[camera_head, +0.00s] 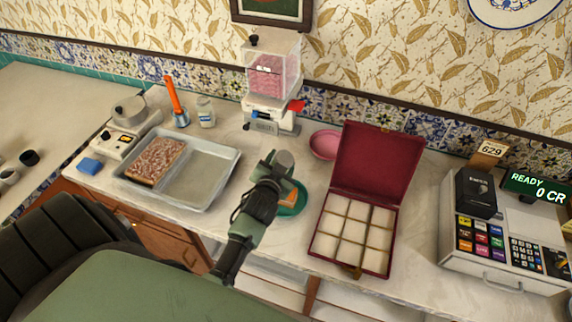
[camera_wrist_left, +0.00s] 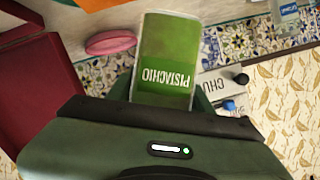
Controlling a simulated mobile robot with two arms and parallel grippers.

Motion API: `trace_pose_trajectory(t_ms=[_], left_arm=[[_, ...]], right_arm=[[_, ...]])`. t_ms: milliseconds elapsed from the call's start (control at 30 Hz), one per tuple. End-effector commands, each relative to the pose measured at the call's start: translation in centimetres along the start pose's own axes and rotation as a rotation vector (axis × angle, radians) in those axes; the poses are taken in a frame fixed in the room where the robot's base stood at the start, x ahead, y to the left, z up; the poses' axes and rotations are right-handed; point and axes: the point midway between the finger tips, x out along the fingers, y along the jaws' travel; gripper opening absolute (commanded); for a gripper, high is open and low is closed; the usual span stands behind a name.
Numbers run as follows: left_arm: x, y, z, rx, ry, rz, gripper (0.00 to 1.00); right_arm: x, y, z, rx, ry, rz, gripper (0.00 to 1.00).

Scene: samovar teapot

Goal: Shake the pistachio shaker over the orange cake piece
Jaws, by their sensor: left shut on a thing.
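My left gripper (camera_head: 272,168) is shut on the pistachio shaker (camera_wrist_left: 166,62), a green container whose PISTACHIO label reads upside down in the left wrist view. In the head view the gripper and arm hide most of the shaker. A grey round end shows at the gripper's tip, and I cannot tell exactly how the shaker is tilted. The orange cake piece (camera_head: 288,196) lies on a green plate (camera_head: 299,207) on the counter. The gripper is above it and partly covers both in the head view. My right gripper is not in view.
An open dark red box (camera_head: 376,165) with empty compartments stands right of the plate. A metal tray (camera_head: 205,182) with a brown nut-topped slab (camera_head: 156,162) is at left. A pink bowl (camera_head: 325,145) and a dispenser (camera_head: 270,85) stand behind. A cash register (camera_head: 500,235) is at far right.

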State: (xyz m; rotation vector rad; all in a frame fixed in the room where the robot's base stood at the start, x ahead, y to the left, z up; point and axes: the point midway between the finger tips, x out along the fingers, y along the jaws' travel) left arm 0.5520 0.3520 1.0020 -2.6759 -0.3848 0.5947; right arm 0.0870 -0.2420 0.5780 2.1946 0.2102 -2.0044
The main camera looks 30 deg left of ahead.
Motion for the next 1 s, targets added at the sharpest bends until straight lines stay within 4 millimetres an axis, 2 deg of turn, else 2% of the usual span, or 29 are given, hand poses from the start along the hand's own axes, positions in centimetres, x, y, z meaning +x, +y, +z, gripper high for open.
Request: trace_pose_trajectory(t_ms=[33,533,900,1000], left_arm=[[0.4,0.1,0.8,0.053,0.005,-0.024,0.0],[1.2,-2.0,2.8,0.562,0.004,-0.235,0.0],[1.3,-2.9,3.1,1.038,0.004,-0.432,0.0],[1.1,-2.9,2.5,1.177,0.003,-0.492,0.0]], right_arm=[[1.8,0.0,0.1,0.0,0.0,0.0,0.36],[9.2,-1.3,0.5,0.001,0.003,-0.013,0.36],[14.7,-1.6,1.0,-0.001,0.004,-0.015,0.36],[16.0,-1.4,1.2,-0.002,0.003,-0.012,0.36]])
